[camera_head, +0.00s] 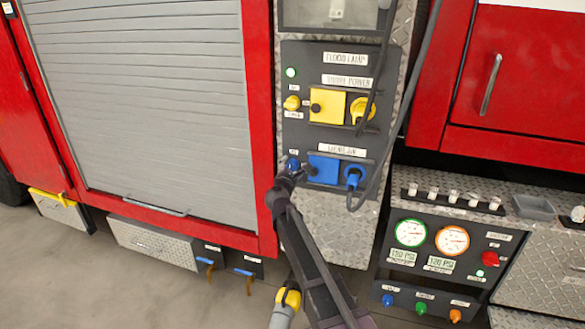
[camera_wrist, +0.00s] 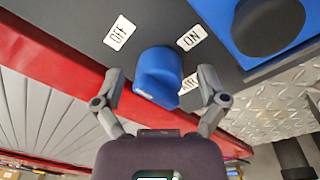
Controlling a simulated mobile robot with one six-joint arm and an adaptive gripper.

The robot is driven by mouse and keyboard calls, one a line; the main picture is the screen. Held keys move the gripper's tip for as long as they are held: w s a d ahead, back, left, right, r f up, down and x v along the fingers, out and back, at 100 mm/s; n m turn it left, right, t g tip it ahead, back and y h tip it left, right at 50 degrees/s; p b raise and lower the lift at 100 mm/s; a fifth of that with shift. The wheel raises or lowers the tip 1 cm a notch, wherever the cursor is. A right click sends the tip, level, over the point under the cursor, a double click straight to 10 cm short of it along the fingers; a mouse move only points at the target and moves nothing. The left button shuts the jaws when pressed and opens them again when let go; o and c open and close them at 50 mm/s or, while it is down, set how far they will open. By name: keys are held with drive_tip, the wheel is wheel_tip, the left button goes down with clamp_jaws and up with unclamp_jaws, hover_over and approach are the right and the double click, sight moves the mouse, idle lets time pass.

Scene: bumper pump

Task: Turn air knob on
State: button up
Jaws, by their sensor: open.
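The blue air knob (camera_wrist: 158,75) sits on the dark panel between an OFF label (camera_wrist: 119,31) and an ON label (camera_wrist: 191,38) in the wrist view. I cannot tell which label it points to. My gripper (camera_wrist: 162,71) is open, with one finger on each side of the knob and a visible gap to each. The AIR label (camera_wrist: 190,83) is partly hidden by the knob and right finger. In the head view, my gripper (camera_head: 286,174) is at the knob (camera_head: 293,164) and covers part of it.
A blue cover (camera_head: 324,170) and blue plug (camera_head: 354,176) are right of the knob. Yellow fittings (camera_head: 328,106) are above. A dark cable (camera_head: 383,160) hangs at the right. The grey roller shutter (camera_head: 150,90) stands left, and a gauge panel (camera_head: 430,262) lower right.

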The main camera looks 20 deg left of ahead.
drive_tip(key=c, duration=1.1)
drive_tip(key=shift+c, duration=0.2)
drive_tip(key=shift+m, duration=0.5)
drive_tip(key=m, duration=0.3)
drive_tip(key=shift+f+m+b, duration=0.1)
drive_tip(key=shift+m+b, duration=0.2)
drive_tip(key=shift+b, duration=0.1)
drive_tip(key=m, duration=0.4)
drive_tip(key=shift+m+t+h+b, duration=0.3)
drive_tip(key=shift+m, duration=0.1)
drive_tip(key=m, duration=0.4)
drive_tip(key=shift+m, duration=0.4)
drive_tip(key=m+h, duration=0.1)
drive_tip(key=m, duration=0.3)
drive_tip(key=shift+a+m, duration=0.1)
drive_tip(key=shift+m, duration=0.2)
